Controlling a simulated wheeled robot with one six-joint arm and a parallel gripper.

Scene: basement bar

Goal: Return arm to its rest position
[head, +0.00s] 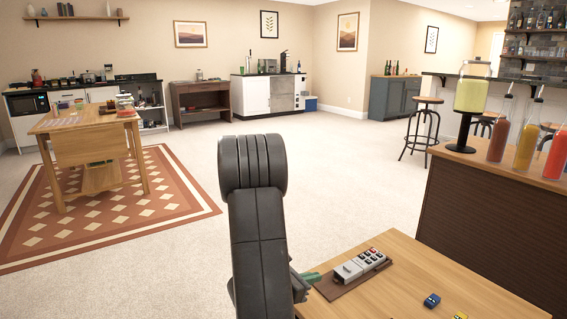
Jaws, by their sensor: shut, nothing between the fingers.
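My arm (260,230) rises from the bottom middle of the head view, dark grey and upright, with a thick rounded joint at its top. My gripper's fingers do not show in this view. A small dark part and a green piece (311,277) show beside the arm low down, at the left edge of the near wooden table (400,290); I cannot tell what they belong to. Nothing is seen held.
The near table carries a brown tray (328,289) with grey and red pieces, a blue piece (432,300) and a yellow one. A bar counter (480,200) with bottles stands right. A wooden table (88,122) stands left on a patterned rug. Carpet between is clear.

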